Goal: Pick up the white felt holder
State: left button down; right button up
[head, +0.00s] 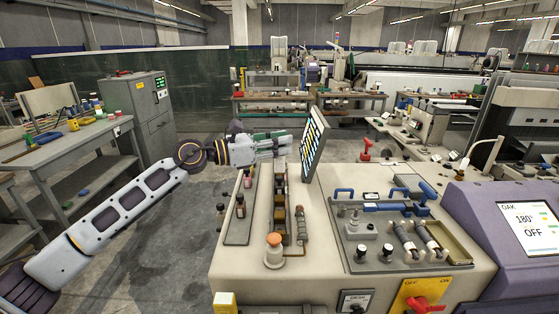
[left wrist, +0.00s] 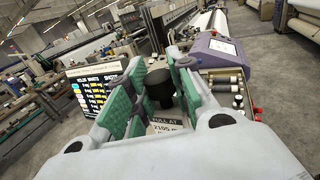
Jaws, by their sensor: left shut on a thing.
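I cannot tell whether the black piece is the white felt holder. In the head view the fingertips are small and what they hold cannot be made out. My right gripper is not in view.
The tilted display (head: 314,146) stands close beside the gripper; it also shows in the left wrist view (left wrist: 91,92). An orange-topped knob (head: 274,243) and a tool tray (head: 395,235) are on the console. A grey workbench (head: 75,150) stands left, with open floor between.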

pick_arm(q)
jog(key=shift+r, duration=2.45)
jog(key=shift+w+d+f, duration=0.1)
